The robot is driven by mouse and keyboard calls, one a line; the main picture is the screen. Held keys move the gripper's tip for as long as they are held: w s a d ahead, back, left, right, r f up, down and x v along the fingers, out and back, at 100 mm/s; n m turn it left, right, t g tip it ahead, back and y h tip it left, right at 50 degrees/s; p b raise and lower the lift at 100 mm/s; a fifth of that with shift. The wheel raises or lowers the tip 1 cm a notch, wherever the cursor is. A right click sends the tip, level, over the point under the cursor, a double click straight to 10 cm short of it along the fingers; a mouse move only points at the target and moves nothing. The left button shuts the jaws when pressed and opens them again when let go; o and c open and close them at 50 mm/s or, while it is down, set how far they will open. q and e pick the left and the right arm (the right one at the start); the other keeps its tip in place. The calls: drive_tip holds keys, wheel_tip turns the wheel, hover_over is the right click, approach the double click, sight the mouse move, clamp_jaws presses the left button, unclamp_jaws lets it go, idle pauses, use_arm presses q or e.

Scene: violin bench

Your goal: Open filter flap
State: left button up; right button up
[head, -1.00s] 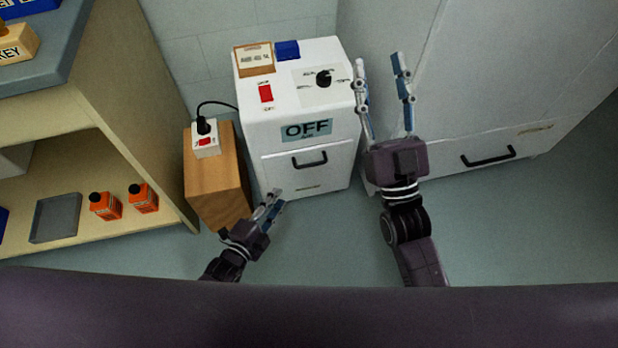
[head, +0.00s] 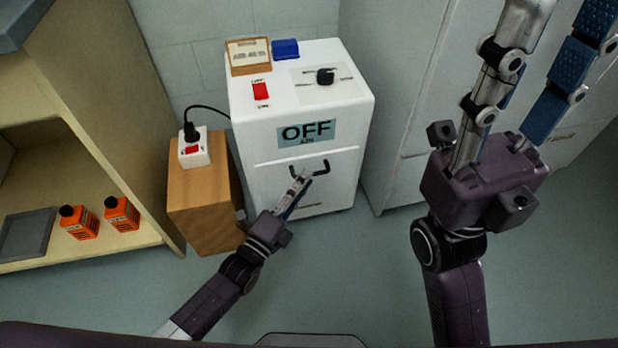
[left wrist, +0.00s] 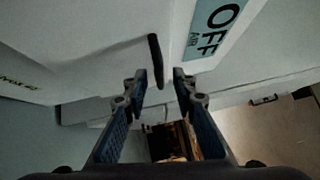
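The white machine (head: 245,140) stands against the wall with an "OFF" label (head: 306,132) on its front. Below the label, its front flap (head: 270,178) looks closed and carries a black bar handle (head: 325,167). My left gripper (head: 304,176) is at the left part of this handle. In the left wrist view its fingers (left wrist: 160,78) are apart, with the handle (left wrist: 156,60) in line with the gap; whether they touch it I cannot tell. My right gripper (head: 560,25) is open and empty, raised at the right, its fingertips near or past the top edge.
A wooden block (head: 195,210) with a white socket box (head: 195,150) and a plugged-in cable stands left of the machine. A shelf (head: 110,130) with orange bottles (head: 121,214) is further left. A pale cabinet (head: 400,90) stands right of the machine. The floor in front is clear.

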use_arm(q)
drive_tip(key=shift+b+x, duration=0.35)
drive_tip(key=shift+x, duration=1.1)
clamp_jaws()
